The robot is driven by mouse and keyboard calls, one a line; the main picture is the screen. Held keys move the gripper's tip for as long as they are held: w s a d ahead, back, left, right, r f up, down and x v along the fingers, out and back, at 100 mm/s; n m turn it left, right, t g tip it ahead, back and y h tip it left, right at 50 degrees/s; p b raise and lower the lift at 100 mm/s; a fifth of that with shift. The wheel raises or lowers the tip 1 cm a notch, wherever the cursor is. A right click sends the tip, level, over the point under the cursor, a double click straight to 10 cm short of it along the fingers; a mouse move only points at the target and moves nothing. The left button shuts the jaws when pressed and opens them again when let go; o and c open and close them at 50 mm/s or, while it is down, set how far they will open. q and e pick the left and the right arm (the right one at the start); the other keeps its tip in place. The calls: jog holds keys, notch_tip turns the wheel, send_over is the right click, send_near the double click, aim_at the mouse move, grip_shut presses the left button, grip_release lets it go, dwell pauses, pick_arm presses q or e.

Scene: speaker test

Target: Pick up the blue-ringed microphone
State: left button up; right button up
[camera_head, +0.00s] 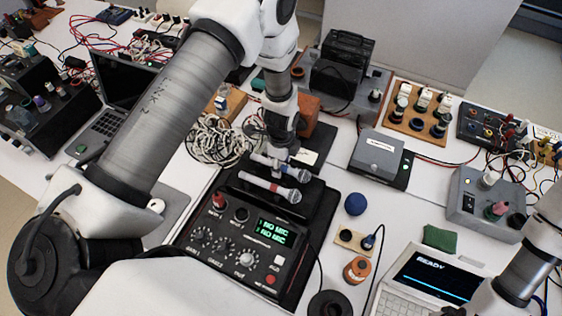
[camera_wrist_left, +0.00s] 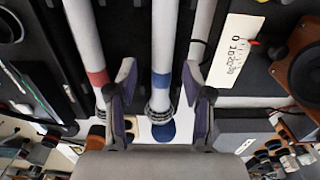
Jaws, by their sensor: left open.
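The blue-ringed microphone (camera_head: 288,170) lies on a black stand (camera_head: 312,212) behind the red-ringed microphone (camera_head: 266,187). My left gripper (camera_head: 277,158) is above the blue-ringed microphone, partly hiding it in the head view. In the left wrist view, the open fingers (camera_wrist_left: 160,78) stand on either side of the blue-ringed microphone (camera_wrist_left: 164,45), with its mesh head near the palm. The red-ringed microphone (camera_wrist_left: 90,50) is outside the left-hand finger in that view. I cannot tell whether the fingers touch either microphone. My right gripper is out of view.
A black mixer (camera_head: 245,250) showing "NO MIC" is in front of the stand. Coiled cables (camera_head: 218,140) lie to its left. A grey box (camera_head: 380,157) stands behind the ball.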

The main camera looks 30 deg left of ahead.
pick_arm(q)
jog(key=shift+w+f, duration=0.3)
jog(key=shift+f, duration=0.5)
jog(key=shift+s+r, duration=0.2)
jog(key=c, duration=0.3)
grip_shut()
jog(key=shift+r, duration=0.1)
